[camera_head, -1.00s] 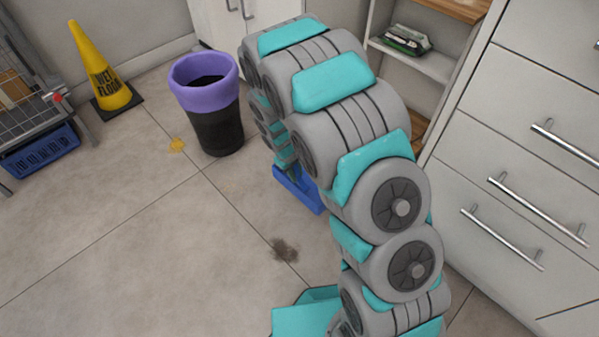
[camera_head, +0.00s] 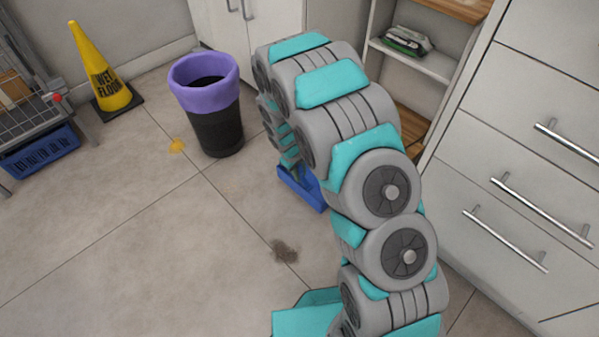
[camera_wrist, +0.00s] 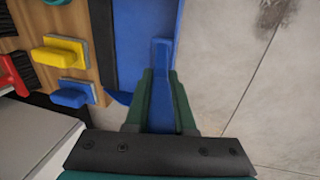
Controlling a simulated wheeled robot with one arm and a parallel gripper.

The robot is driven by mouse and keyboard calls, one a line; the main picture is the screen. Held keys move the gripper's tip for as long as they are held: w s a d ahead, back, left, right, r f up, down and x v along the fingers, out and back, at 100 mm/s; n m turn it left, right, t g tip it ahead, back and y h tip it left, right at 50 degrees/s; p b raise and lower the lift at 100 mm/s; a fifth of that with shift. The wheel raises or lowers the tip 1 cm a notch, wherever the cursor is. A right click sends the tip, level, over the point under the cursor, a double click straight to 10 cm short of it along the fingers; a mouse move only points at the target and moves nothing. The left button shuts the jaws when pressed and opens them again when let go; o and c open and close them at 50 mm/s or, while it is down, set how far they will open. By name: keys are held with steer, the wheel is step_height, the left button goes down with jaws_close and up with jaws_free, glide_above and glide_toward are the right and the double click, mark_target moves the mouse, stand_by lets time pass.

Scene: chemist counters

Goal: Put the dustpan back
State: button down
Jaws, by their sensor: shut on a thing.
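The blue dustpan (camera_head: 302,189) shows in the head view beyond my arm, partly hidden by it, low over the floor; I cannot tell its exact height. In the wrist view, its blue pan (camera_wrist: 148,22) fills the top middle, with a dark strip along its left edge. My gripper (camera_wrist: 161,78) is shut on the blue handle (camera_wrist: 162,58), with a green finger on each side of it. In the head view my gripper is mostly hidden behind my arm.
A purple-rimmed bin (camera_head: 213,115) stands left of my arm. Drawers (camera_head: 520,185) stand right. A dark smudge (camera_head: 285,250) marks the open floor.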

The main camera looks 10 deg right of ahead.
steer(key=shift+f, duration=0.3)
steer(key=c, duration=0.8)
jaws_free()
steer(key=shift+o, duration=0.2)
steer(key=shift+r, duration=0.1)
